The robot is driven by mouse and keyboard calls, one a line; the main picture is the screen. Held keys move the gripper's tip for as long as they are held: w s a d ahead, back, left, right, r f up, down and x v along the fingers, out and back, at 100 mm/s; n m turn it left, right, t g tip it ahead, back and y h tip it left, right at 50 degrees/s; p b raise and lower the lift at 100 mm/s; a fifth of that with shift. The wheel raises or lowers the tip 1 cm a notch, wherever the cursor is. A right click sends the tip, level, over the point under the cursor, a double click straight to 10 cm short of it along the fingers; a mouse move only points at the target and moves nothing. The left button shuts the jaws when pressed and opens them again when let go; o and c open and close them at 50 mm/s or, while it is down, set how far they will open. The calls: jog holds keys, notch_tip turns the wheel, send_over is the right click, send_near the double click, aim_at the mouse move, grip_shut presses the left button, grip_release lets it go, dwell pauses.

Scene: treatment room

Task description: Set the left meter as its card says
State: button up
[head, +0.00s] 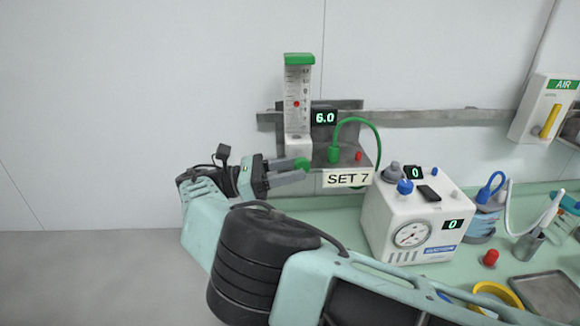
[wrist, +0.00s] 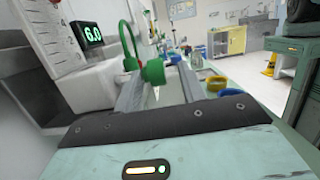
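The left meter (head: 298,95) is an upright clear tube with a green top, a scale and a red float on the wall rail. Its display (head: 324,118) reads 6.0, also in the wrist view (wrist: 86,33). Its card (head: 347,178) reads "SET 7". The green knob (head: 301,163) sticks out at the meter's base; in the wrist view the knob (wrist: 152,72) lies ahead, between the fingertips. My gripper (head: 298,171) is level with the knob, its fingers apart and reaching to it. Whether they touch it is unclear.
A green hose (head: 376,136) arches from the meter's base beside a small red button. A white box with a dial gauge (head: 411,234) and displays reading 0 stands to the right. A yellow ring (head: 497,294), a red cap (head: 490,258) and a tray (head: 547,293) lie on the green counter.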

jog(key=shift+w+r, duration=0.1)
jog(key=shift+r, duration=0.1)
jog(key=shift+r, duration=0.2)
notch_tip(320, 180, up, 9)
jog(key=b, duration=0.2)
jog(key=shift+r, duration=0.2)
